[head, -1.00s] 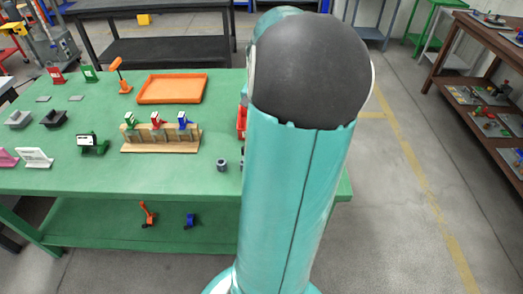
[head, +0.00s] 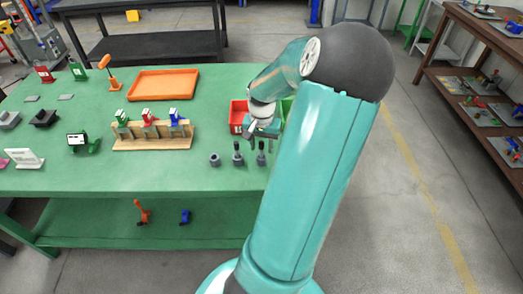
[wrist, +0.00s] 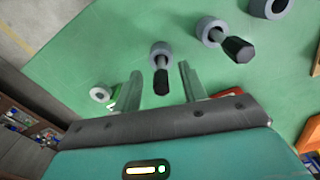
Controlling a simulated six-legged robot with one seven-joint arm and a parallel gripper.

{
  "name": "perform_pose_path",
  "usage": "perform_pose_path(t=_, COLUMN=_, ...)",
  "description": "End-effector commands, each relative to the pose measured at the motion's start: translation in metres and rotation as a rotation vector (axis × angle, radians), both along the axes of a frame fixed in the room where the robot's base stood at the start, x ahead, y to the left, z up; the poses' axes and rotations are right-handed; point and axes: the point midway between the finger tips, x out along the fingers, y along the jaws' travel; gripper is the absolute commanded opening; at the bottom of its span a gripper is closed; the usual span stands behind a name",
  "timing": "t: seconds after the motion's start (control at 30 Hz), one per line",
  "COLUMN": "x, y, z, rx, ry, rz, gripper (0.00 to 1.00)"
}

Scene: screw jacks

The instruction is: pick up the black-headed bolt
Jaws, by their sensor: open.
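Two dark-headed bolts stand upright in grey collars near the front edge of the green table. The right bolt (head: 261,153) has a narrow black head in the wrist view (wrist: 162,83). The left bolt (head: 238,153) has a wider, faceted black head in the wrist view (wrist: 237,49). My gripper (head: 262,134) is just behind the bolts in the head view, open and empty. In the wrist view its fingers (wrist: 160,72) lie on either side of the narrow-headed bolt in the picture. Whether they are level with its head, I cannot tell.
An empty grey collar (head: 215,160) stands left of the bolts. A red bin (head: 237,114) and a green bin (head: 287,106) sit behind my gripper. A wooden rack (head: 150,143) with several coloured clamps and an orange tray (head: 163,86) are farther left. Green tabletop between them is clear.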

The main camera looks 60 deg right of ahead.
Motion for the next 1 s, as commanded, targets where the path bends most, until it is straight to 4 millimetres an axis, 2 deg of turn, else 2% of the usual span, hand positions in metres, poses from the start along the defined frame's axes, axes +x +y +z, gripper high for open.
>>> perform_pose_path(t=0.1, x=0.0016, y=0.0, z=-0.0096, rx=-0.001, ry=-0.002, rz=0.002, gripper=0.42)
perform_pose_path(t=0.33, x=0.0012, y=-0.0001, z=-0.0106, rx=-0.003, ry=-0.002, rz=0.002, gripper=0.42)
perform_pose_path(t=0.5, x=0.0012, y=0.0, z=-0.0106, rx=-0.002, ry=-0.001, rz=0.002, gripper=0.09)
perform_pose_path(t=0.57, x=0.0012, y=0.0, z=-0.0105, rx=-0.002, ry=-0.001, rz=0.002, gripper=0.0)
perform_pose_path(t=1.0, x=0.001, y=-0.0005, z=-0.004, rx=-0.003, ry=-0.001, rz=0.002, gripper=0.0)
